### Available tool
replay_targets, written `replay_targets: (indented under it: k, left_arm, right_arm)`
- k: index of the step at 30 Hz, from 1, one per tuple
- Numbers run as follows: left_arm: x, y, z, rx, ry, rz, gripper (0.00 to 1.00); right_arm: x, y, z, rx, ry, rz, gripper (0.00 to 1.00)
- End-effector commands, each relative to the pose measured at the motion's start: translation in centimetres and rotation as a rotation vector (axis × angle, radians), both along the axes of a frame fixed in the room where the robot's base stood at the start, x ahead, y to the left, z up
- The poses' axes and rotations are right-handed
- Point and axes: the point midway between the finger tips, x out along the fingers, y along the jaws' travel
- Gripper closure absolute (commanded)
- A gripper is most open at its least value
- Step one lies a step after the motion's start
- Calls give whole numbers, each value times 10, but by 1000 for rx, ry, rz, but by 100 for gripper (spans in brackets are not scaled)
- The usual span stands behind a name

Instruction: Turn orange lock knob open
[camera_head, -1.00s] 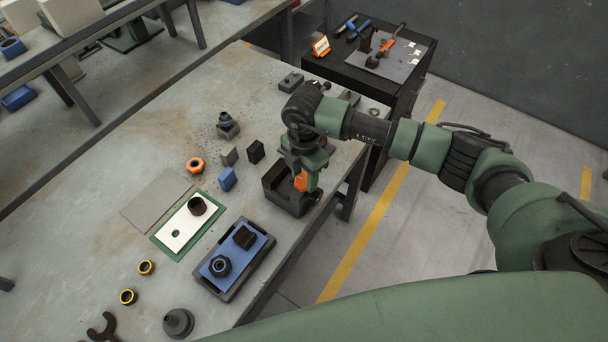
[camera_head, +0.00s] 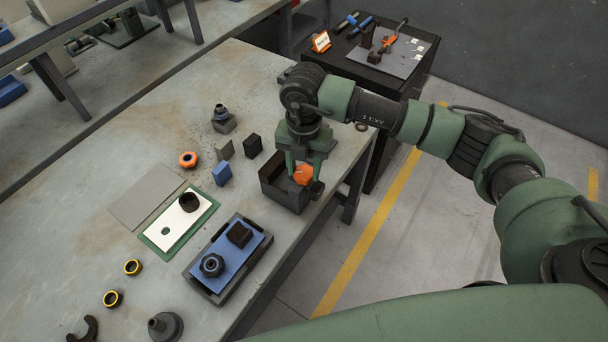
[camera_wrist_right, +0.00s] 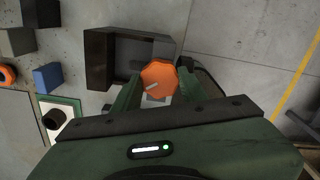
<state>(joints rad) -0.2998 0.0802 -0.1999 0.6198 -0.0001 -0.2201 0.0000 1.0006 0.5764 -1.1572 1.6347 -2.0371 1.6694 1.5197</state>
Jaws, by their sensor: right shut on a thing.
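The orange lock knob (camera_head: 304,175) sits at the right side of a dark open box-shaped fixture (camera_head: 287,196) near the table's right edge. In the right wrist view the knob (camera_wrist_right: 159,78) has a faceted rim and a pale line on its face, slanting up to the right. My right gripper (camera_head: 304,170) comes down over it from above. Its two green fingers (camera_wrist_right: 158,88) lie on either side of the knob and are shut on it. My left gripper is in neither view.
Blue, grey and black blocks (camera_head: 253,145) stand left of the fixture. A dark tray with a blue plate (camera_head: 225,268) lies nearer on the table. Another orange ring (camera_head: 188,159) lies further left. A black side table (camera_head: 345,82) stands behind.

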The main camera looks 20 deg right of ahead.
Motion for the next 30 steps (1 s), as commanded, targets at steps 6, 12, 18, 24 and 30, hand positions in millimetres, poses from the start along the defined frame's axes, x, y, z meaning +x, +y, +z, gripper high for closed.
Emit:
replay_targets:
  k: [6, 12, 18, 24, 30]
  left_arm:
    - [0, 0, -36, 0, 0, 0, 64]
    - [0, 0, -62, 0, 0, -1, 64]
    - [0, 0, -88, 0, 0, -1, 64]
    - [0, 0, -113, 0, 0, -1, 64]
    - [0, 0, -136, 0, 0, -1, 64]
  right_arm:
    - [1, 0, -6, 1, -4, 207, 98]
    - [1, 0, -6, 1, -4, 398, 98]
    - [1, 0, -6, 0, -4, 586, 98]
    - [1, 0, -6, 1, -3, 777, 98]
    - [0, 0, -6, 0, -2, 966, 98]
